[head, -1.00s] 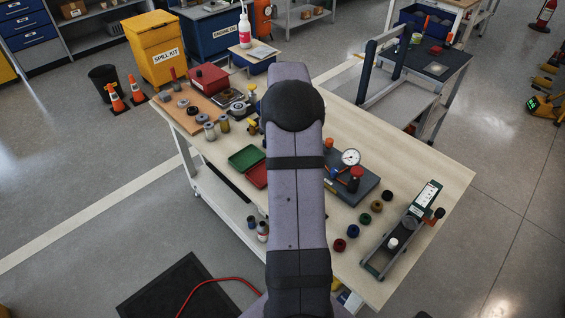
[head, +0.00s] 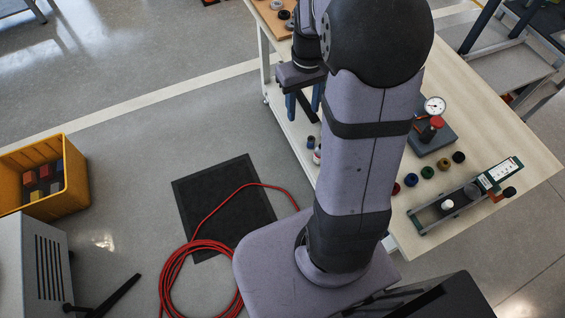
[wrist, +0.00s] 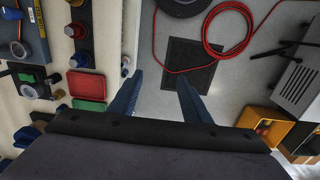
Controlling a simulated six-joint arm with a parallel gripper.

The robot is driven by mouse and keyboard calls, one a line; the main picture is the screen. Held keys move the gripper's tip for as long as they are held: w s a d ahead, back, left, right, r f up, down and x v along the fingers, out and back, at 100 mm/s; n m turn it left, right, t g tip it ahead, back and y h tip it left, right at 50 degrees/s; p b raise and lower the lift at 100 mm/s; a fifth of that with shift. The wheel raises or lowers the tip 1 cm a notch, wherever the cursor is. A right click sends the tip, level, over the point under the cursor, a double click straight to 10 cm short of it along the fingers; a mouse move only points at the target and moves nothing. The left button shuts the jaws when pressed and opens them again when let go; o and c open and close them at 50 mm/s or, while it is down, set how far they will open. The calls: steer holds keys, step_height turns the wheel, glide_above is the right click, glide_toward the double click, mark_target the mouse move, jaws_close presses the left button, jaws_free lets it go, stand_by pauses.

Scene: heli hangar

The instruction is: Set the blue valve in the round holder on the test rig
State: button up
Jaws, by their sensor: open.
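My gripper (head: 303,105) is open at the bench's left edge in the head view. In the wrist view its two blue fingers (wrist: 158,97) are spread with nothing between them, over floor beside the bench. The test rig looks to be the grey plate (head: 445,142) with a dial gauge (head: 433,106) and a red-topped dark part (head: 434,126). My arm covers part of the bench around it.
A row of coloured rings (head: 428,172) and a long frame fixture (head: 448,205) sit on the bench's near right. Red (wrist: 87,85) and green (wrist: 90,104) trays lie near the bench edge. Red hose (head: 190,262) and a black mat (head: 222,205) are on the floor.

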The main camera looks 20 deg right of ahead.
steer(key=s+a+f, duration=0.2)
steer(key=s+a, duration=0.9)
steer(key=s, duration=0.1)
steer(key=shift+f, duration=0.35)
steer(key=shift+a, duration=0.1)
step_height(320, 180, down, 17)
steer(key=b, duration=1.7)
